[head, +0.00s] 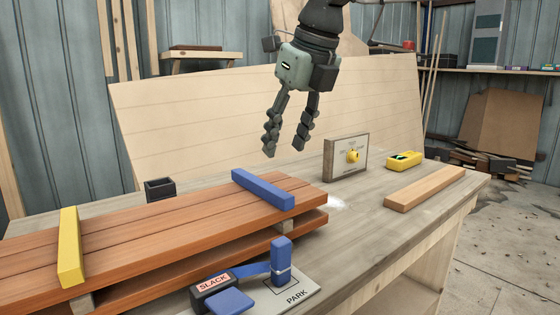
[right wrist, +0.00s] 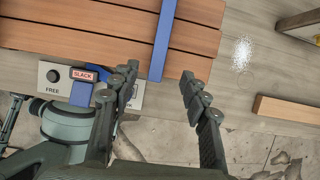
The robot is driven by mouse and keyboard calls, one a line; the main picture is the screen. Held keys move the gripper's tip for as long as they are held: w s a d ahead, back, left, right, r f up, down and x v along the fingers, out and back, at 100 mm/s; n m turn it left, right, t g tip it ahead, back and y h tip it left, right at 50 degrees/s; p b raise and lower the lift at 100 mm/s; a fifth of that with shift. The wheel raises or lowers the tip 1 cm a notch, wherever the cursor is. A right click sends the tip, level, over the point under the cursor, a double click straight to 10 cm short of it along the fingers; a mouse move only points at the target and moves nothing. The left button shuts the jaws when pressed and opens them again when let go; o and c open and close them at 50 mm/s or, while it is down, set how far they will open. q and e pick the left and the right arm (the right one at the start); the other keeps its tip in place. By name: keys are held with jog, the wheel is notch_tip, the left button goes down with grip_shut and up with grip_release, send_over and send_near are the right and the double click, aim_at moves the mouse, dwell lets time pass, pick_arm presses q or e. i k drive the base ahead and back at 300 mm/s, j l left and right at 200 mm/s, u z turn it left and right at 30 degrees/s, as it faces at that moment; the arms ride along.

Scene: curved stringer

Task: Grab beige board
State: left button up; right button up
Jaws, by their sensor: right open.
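A short beige board (head: 425,188) lies flat on the right end of the workbench, and it also shows at the right edge of the right wrist view (right wrist: 288,110). My right gripper (head: 284,151) is open and empty, fingers pointing down, above the bench and to the left of the beige board.
Stacked reddish planks (head: 180,232) carry a blue bar (head: 263,190) and a yellow bar (head: 69,245). A SLACK/PARK lever unit (head: 281,262) stands in front. A dial box (head: 346,158) and yellow device (head: 404,160) sit behind the board. A large pale panel (head: 200,125) leans behind.

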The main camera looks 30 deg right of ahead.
aim_at(401, 201)
jog(key=k+l, duration=0.5)
jog(key=l, duration=0.15)
jog(key=k+l, duration=1.05)
jog(key=l, duration=0.2)
